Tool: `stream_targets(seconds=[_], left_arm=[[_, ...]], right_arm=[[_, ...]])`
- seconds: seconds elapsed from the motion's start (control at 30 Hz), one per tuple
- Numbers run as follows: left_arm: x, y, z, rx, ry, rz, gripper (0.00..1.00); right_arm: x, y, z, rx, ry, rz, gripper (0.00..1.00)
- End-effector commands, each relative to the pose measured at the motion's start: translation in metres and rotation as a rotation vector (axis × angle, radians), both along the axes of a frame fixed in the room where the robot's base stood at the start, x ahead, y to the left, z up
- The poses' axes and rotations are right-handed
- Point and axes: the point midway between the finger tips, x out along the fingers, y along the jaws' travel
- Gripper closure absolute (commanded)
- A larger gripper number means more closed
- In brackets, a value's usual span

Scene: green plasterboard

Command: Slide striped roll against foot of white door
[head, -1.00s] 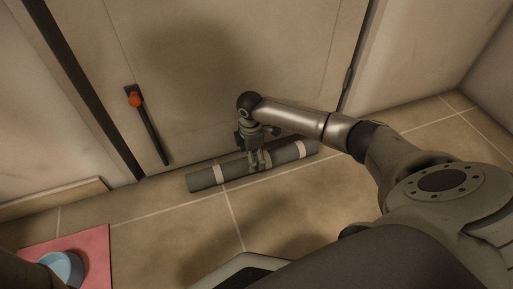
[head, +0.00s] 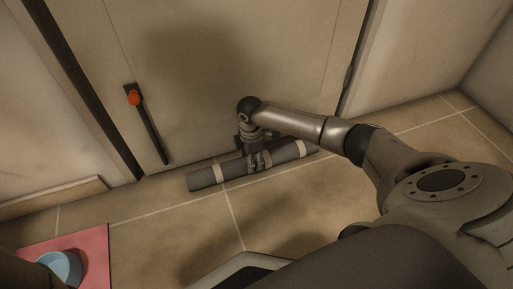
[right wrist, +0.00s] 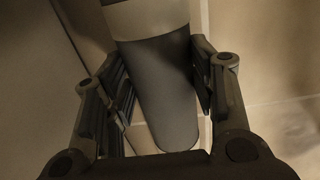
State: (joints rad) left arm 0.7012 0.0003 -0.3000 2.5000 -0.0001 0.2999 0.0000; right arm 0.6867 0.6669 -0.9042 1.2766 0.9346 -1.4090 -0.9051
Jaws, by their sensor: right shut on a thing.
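The striped roll (head: 203,179), dark grey with pale bands, lies on the tiled floor along the foot of the white door (head: 230,75). Its right end is close to the door's base; I cannot tell whether it touches. My right gripper (head: 259,161) points down at the roll's middle and is shut on it. In the right wrist view the roll (right wrist: 160,85) lies between the two fingers of the gripper (right wrist: 162,90), with a pale band at the top. My left gripper is not in view.
A pink mat (head: 92,245) with a blue bowl (head: 62,266) lies at the lower left. The tiled floor (head: 170,225) before the roll is clear. A wall stands at the right.

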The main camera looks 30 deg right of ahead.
Motion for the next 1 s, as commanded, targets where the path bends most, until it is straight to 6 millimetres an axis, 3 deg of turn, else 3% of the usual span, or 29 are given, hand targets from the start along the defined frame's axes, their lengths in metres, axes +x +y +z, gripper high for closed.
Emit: stream_targets(seconds=[0.23,0.27,1.0], left_arm=[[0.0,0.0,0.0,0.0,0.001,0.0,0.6],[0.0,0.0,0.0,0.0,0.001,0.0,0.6],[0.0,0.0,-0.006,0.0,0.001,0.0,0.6]], right_arm=[[0.0,0.0,0.0,0.0,0.001,0.0,0.86],[0.0,0.0,0.001,0.001,-0.001,0.0,0.91],[0.015,-0.003,0.0,0.0,-0.002,-0.001,0.91]])
